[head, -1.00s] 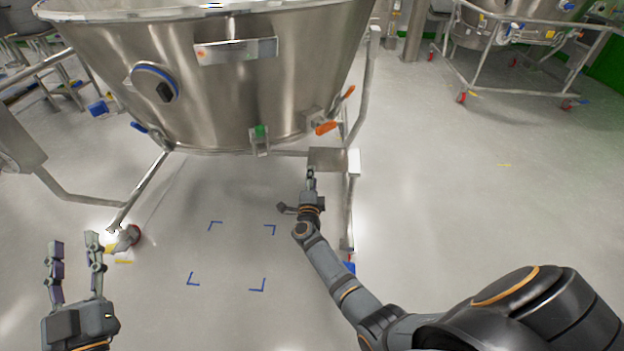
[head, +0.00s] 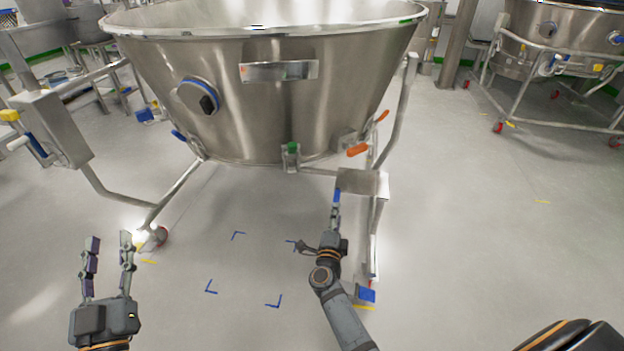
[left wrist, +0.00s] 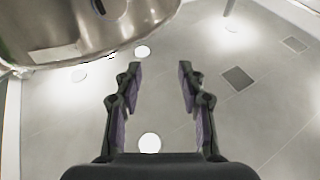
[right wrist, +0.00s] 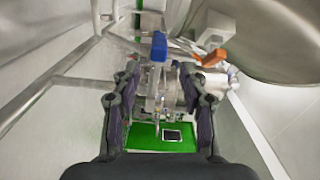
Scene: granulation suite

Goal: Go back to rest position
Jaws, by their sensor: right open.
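My left gripper (head: 107,262) is at the lower left of the head view, open and empty above the floor. In the left wrist view its two fingers (left wrist: 160,85) stand wide apart with nothing between them. My right gripper (head: 325,225) is in front of the right leg of the steel vessel's frame, below the orange handle. In the right wrist view its fingers (right wrist: 160,90) are apart, and a blue-tipped part (right wrist: 159,46) shows beyond them. I cannot tell whether the fingers touch the frame.
A large steel vessel (head: 270,110) on a wheeled tube frame (head: 392,110) fills the top middle. An orange handle (head: 357,150) sticks out at its lower right. Blue corner marks (head: 273,302) lie on the floor. Another wheeled vessel (head: 540,50) stands at the upper right. The floor on the right is clear.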

